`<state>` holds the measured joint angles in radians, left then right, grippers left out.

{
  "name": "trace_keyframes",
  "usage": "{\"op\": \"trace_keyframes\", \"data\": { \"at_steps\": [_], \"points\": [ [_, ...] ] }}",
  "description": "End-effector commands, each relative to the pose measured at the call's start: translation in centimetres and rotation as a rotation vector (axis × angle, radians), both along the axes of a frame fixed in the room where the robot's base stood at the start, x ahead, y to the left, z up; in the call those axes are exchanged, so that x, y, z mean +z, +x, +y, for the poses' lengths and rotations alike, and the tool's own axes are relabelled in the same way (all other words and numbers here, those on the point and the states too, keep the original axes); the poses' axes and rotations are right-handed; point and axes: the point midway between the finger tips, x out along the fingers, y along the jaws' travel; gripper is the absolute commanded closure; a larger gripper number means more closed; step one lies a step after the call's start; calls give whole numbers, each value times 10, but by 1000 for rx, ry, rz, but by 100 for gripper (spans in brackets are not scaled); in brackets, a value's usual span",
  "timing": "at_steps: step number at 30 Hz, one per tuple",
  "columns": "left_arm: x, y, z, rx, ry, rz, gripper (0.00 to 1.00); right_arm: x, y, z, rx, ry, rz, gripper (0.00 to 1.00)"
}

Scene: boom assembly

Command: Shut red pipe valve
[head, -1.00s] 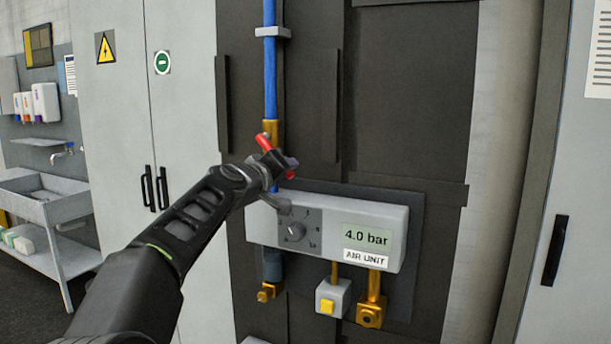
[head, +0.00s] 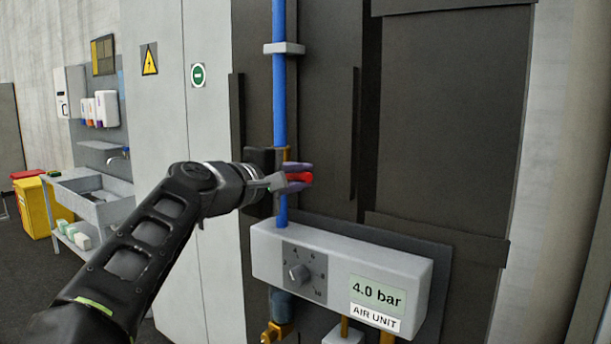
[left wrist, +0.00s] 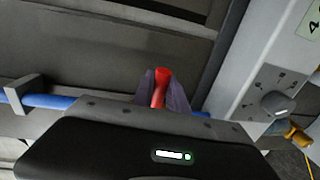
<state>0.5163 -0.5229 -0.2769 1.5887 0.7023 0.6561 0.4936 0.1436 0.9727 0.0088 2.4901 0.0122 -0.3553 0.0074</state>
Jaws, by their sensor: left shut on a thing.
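The red valve handle (head: 299,177) sits on the blue pipe (head: 279,85) above the air unit. It points sideways to the right, across the upright pipe. My left gripper (head: 300,176) is shut on the handle, with its purple fingers above and below it. In the left wrist view the red handle (left wrist: 160,88) stands between the two fingers (left wrist: 161,92). The brass valve body is mostly hidden behind my gripper. My right gripper is in neither view.
The air unit (head: 340,275) juts out just below the valve, with a dial (head: 300,272) and a display reading 4.0 bar (head: 376,291). A pipe bracket (head: 284,48) is above. A sink (head: 95,195) and yellow bin (head: 38,208) stand far left.

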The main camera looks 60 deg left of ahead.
Motion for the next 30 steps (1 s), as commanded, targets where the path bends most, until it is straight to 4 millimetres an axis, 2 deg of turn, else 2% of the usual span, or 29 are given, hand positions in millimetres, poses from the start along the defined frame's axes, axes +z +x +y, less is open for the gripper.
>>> {"op": "trace_keyframes", "data": {
  "at_steps": [14, 15, 21, 23, 30],
  "points": [
    [3, -1, 0, 1, -21, -10, 100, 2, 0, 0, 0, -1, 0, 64],
    [3, -1, 0, 1, -21, -10, 81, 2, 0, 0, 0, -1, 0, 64],
    [3, -1, 0, 1, -19, -9, 64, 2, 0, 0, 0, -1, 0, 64],
    [3, -1, 0, 1, -19, -9, 60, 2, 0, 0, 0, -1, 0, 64],
    [2, -1, 0, 1, -19, -8, 60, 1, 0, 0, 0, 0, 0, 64]
  ]
}}
